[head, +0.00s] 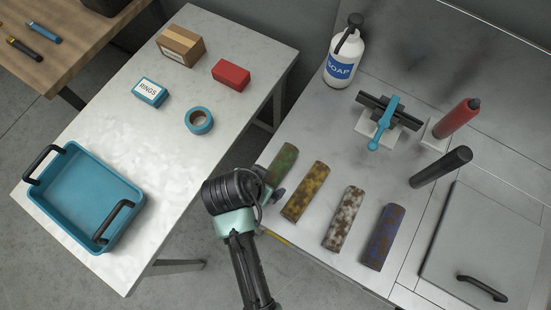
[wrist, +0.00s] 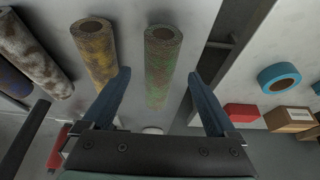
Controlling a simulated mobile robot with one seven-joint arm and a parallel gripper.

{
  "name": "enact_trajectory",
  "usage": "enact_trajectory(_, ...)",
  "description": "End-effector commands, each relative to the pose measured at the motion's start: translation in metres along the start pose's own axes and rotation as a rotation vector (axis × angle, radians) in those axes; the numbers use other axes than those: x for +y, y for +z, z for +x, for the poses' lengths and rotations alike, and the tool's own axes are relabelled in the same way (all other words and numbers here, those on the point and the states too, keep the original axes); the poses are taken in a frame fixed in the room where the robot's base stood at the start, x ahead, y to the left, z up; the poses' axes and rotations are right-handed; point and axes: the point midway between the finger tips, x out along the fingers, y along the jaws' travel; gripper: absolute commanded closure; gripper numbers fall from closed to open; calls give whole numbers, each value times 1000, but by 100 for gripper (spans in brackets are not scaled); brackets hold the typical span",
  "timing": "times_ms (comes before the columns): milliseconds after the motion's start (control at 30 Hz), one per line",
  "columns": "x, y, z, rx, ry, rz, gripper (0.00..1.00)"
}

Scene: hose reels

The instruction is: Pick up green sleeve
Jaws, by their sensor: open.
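The green sleeve (head: 283,162) is a worn, mottled tube lying at the left end of a row of sleeves on the grey worktop. My arm end covers part of it in the head view. In the wrist view the green sleeve (wrist: 162,62) shows its round open end and lies in line with the gap between my fingers. My gripper (wrist: 158,76) is open, with one blue finger on each side of the sleeve in the picture. Nothing is held. Whether the fingers are level with the sleeve or above it I cannot tell.
Beside it lie a yellow sleeve (head: 306,192), a white-brown sleeve (head: 344,218) and a blue-purple sleeve (head: 384,237). A soap bottle (head: 343,58) and a blue-handled clamp (head: 385,122) stand behind. A gap separates the worktop from the left table (head: 150,130), which holds a blue tray (head: 45,208).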

Motion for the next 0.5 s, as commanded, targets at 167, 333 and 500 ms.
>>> enact_trajectory(167, 1, -3, 24, -1, 2, 0, 7)
enact_trajectory(333, 0, -2, 38, 0, 0, -1, 7)
enact_trajectory(500, 0, -2, 40, 0, -1, -1, 7)
